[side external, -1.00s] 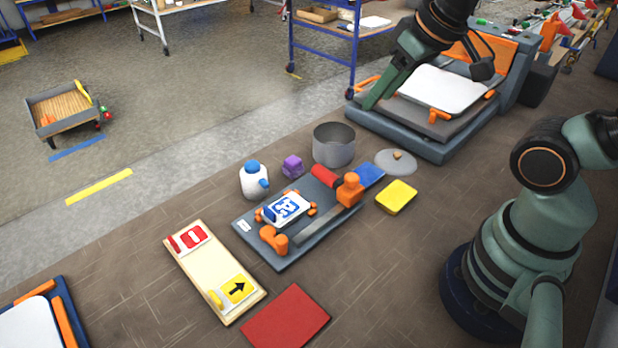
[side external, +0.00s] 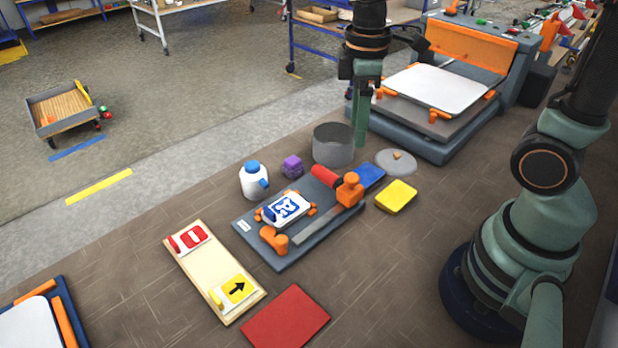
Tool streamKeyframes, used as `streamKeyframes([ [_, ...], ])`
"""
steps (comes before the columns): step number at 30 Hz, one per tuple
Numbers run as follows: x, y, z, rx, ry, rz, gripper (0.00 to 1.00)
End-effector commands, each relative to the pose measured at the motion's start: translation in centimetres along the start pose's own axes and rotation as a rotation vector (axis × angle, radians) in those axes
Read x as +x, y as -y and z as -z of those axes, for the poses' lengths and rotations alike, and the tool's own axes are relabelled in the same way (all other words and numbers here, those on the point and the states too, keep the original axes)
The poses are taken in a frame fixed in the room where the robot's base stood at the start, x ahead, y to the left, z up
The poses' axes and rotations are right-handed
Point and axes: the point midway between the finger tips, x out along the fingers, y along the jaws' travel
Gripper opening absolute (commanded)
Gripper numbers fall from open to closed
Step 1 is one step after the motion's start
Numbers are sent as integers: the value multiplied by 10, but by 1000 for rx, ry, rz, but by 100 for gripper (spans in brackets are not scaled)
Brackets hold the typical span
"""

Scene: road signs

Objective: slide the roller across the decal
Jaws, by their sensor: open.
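The decal (side external: 286,206), blue with a white figure, lies on a small white plate held by orange clamps on the grey work board (side external: 290,255). A red cylinder (side external: 324,176), which looks like the roller, lies on the board behind and right of the decal. My gripper (side external: 360,142) is open and points down, above and right of the red cylinder and apart from it. Its fingers overlap in this view, so the gap between them is hard to see. It holds nothing that I can see.
An orange handle block (side external: 349,190) with a flat metal strip stands right of the decal. A yellow pad (side external: 396,196) and grey lid (side external: 397,163) lie right.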

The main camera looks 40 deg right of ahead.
Motion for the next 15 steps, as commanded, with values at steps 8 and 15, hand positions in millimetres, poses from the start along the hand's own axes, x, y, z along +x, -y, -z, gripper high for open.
streamKeyframes([
  [8,47,1,-2,3,5,4,69],
  [15,91,1,-2,4,4,4,69],
])
